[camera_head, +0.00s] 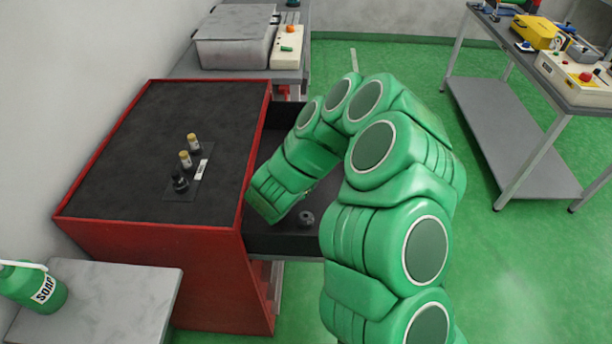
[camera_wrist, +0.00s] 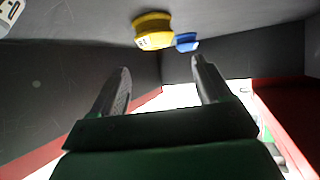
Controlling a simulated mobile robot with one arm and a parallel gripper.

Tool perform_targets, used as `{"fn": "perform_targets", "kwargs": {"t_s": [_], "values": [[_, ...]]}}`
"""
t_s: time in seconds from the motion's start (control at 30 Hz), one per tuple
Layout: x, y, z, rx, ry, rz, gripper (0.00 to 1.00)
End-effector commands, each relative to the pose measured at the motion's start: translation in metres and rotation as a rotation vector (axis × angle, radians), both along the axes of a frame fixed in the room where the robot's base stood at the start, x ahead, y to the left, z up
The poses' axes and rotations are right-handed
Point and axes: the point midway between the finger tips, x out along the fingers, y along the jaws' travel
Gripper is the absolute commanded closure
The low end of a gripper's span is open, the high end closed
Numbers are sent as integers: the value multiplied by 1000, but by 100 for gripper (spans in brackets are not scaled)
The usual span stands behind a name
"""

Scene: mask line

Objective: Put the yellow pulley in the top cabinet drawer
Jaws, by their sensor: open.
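The yellow pulley (camera_wrist: 152,30) shows in the wrist view at the top centre, beyond my fingertips and apart from them. It lies against a grey surface inside what looks like the open drawer (camera_head: 285,243). My gripper (camera_wrist: 160,66) is open, with nothing between its fingers. In the head view my green arm reaches over the red cabinet's (camera_head: 140,245) pulled-out drawer, and its end is down inside it. The fingers and the yellow pulley are hidden there by the arm and the cabinet.
A small blue part (camera_wrist: 186,41) lies beside the pulley. A dark round part (camera_head: 304,218) sits in the drawer near my arm. Small bottles (camera_head: 186,160) stand on the cabinet top. A workbench (camera_head: 520,120) stands at the right, with open green floor between.

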Motion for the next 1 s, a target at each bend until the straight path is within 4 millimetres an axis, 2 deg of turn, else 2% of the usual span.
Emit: {"fn": "perform_targets", "kwargs": {"t_s": [0.13, 0.7, 1.0], "values": [[-18, 7, 13, -1, -3, 1, 22], [-16, 7, 71, 0, -2, 0, 22], [-16, 6, 80, -1, -1, -1, 22]]}}
